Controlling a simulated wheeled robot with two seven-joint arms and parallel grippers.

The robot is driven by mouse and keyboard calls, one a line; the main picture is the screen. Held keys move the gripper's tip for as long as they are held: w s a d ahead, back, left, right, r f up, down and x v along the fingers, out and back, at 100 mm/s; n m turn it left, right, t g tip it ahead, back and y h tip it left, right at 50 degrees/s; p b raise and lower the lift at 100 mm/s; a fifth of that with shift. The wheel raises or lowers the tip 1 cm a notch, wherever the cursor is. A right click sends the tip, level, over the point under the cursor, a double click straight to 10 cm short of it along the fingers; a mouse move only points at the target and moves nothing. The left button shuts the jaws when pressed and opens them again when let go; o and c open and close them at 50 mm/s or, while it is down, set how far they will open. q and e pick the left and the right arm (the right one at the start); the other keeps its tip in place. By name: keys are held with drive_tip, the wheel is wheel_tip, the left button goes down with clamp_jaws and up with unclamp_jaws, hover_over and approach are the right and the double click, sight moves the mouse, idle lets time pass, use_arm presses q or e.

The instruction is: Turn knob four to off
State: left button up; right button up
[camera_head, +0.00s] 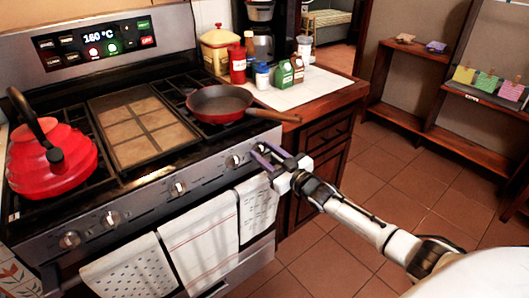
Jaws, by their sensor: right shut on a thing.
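The stove front (145,205) carries a row of silver knobs on dark dials. Knobs show at the far left (70,240), beside it (111,219), in the middle (178,188) and towards the right (232,161). My right gripper (264,154) is at the right end of this panel, its purple-grey fingers shut on a stove knob there. The fingers hide most of that knob, so its pointer angle and number cannot be read. My left gripper is out of view.
A red kettle (50,160) and a frying pan (219,103) stand on the stove. Towels (200,240) hang from the oven handle below the knobs. Bottles (284,74) stand on the right counter. The tiled floor to the right is free.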

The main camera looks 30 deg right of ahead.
drive_tip(key=shift+f+m, duration=0.1)
drive_tip(key=shift+m, duration=1)
drive_tip(key=o, duration=1)
drive_tip(key=s, duration=0.7)
drive_tip(key=s+d+p, duration=0.1)
drive_tip(key=s, duration=0.2)
drive_tip(key=shift+s, duration=0.15)
drive_tip(key=shift+a, duration=0.1)
